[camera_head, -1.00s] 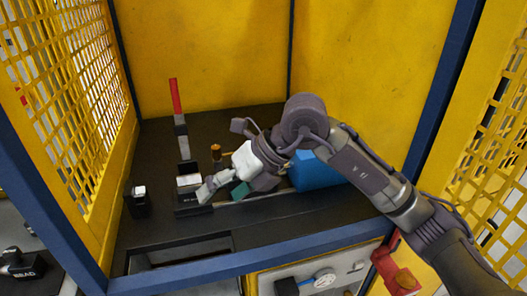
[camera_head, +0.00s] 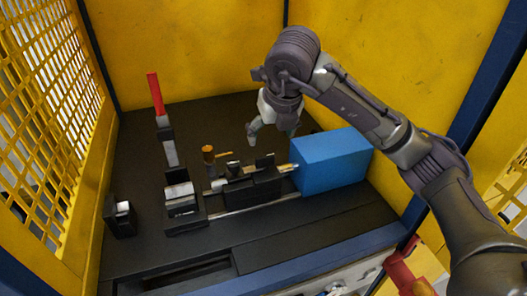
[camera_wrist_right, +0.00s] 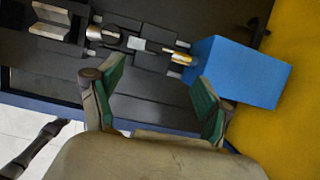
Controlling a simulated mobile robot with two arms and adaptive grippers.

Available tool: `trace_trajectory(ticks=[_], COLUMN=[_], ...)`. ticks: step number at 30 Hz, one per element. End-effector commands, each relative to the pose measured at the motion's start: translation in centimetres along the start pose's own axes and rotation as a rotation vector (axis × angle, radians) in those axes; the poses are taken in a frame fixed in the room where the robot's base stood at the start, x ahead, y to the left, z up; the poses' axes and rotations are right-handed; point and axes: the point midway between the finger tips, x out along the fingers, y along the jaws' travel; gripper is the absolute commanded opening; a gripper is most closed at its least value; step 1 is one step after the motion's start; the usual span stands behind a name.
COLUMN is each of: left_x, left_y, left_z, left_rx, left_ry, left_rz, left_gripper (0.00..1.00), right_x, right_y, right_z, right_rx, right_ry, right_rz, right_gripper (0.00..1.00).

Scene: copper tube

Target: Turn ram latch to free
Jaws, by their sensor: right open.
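A small post with an orange knob and a short tan lever (camera_head: 209,153) stands behind the rail; it may be the ram latch, but I cannot tell for sure. A black carriage (camera_head: 250,184) with upright plates sits on the rail beside a blue block (camera_head: 333,160). A thin rod with a brass-coloured part joins the blue block; this part (camera_wrist_right: 183,57) also shows in the right wrist view. My right gripper (camera_head: 272,138) is open and empty, behind and above the carriage. Its two green-padded fingers (camera_wrist_right: 157,82) stand wide apart in the wrist view. My left gripper is out of view.
An upright lever with a red handle (camera_head: 156,95) rises at the left behind a black clamp block (camera_head: 184,208). A small black block (camera_head: 121,216) stands farther left. Yellow walls (camera_head: 190,50) and blue posts enclose the bench. The bench behind the rail is mostly clear.

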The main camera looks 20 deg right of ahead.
Motion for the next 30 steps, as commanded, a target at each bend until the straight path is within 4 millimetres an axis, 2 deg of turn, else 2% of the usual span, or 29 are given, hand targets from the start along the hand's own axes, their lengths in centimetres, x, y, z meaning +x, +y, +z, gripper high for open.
trace_trajectory(ticks=[3,6,10,15,19,29,30], left_x=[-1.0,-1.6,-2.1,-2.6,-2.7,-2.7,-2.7], left_y=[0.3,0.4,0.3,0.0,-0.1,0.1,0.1], left_z=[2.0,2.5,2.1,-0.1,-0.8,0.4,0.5], left_rx=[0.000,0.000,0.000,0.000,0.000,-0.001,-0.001], left_ry=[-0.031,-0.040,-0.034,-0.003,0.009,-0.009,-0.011], left_rz=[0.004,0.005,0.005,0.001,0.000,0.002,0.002], left_gripper=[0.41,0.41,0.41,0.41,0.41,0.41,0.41], right_x=[2.5,4.7,7.3,9.7,10.7,11.1,11.1], right_y=[0.0,0.0,0.0,0.1,0.1,0.1,0.1], right_z=[-0.1,-0.1,0.0,0.0,0.0,0.0,0.0], right_rx=[0.002,0.002,0.002,0.000,0.000,0.000,0.000], right_ry=[0.007,0.008,0.006,0.003,0.001,0.000,0.000], right_rz=[-0.001,0.000,0.000,0.002,0.002,0.001,0.001], right_gripper=[0.78,0.78,0.78,0.78,0.78,0.78,0.71])
